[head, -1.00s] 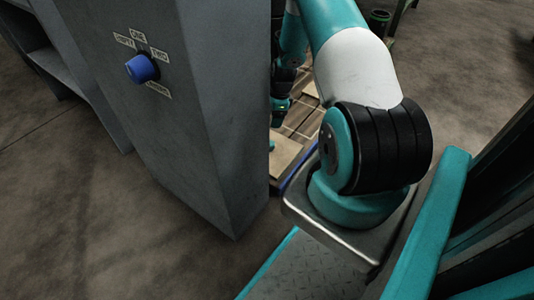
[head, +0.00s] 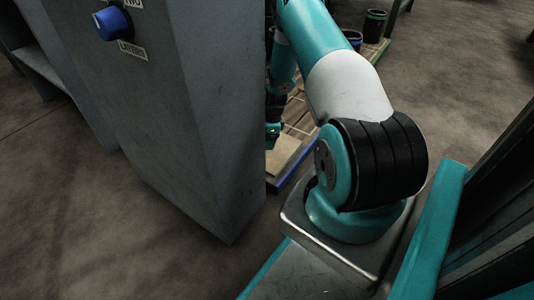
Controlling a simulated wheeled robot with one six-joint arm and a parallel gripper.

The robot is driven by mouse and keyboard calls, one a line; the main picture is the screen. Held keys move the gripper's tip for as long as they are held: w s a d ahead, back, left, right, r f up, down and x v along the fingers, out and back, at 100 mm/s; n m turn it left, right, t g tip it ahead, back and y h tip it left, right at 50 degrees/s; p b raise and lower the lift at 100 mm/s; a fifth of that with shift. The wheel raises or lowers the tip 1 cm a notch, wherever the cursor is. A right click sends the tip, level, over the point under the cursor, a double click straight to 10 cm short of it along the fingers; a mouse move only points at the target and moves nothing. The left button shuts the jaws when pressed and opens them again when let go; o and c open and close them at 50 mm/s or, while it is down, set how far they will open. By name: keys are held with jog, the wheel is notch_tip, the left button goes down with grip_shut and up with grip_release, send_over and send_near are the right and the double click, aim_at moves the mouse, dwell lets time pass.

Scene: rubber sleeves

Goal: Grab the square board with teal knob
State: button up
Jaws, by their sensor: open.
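A tan flat board (head: 283,153) shows in part beside the grey cabinet's right edge. The cabinet hides its left side, and no teal knob shows on it, so I cannot tell if it is the square board named. My arm reaches away over the slatted surface, and its teal and black wrist part (head: 273,118) shows partly at the cabinet's edge, just beyond the tan board. My gripper's fingers are hidden, so I cannot see whether they touch anything.
The tall grey cabinet (head: 215,130) with a blue knob (head: 111,23) blocks the left view. A wooden slatted surface (head: 297,115) lies beyond it. A dark cup with a green rim (head: 375,28) and a blue-rimmed one (head: 353,42) stand farther back.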

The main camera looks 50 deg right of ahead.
jog(key=shift+f, duration=0.2)
jog(key=shift+w, duration=0.1)
jog(key=c, duration=1.2)
